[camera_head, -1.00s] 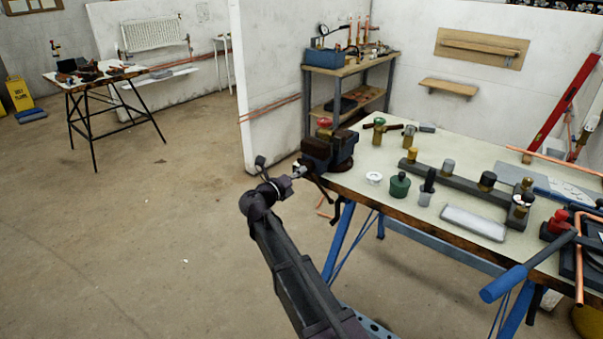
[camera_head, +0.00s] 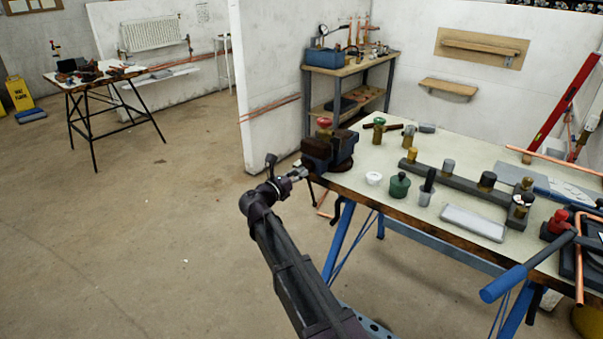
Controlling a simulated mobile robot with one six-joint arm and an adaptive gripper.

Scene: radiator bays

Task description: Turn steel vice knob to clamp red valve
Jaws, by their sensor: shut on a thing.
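The vice (camera_head: 328,150), dark with a blue rear part, is fixed at the near left corner of the bench. The red valve (camera_head: 324,123) stands upright at the top of the vice, between or at its jaws; I cannot tell how tightly it is held. My gripper (camera_head: 302,172) is at the vice's front left side, shut on the steel vice knob. The knob is small and mostly hidden by my fingers. A thin dark handle or bar hangs below the front of the vice. My arm reaches up from the bottom of the picture.
Shelves (camera_head: 350,90) stand behind the vice.

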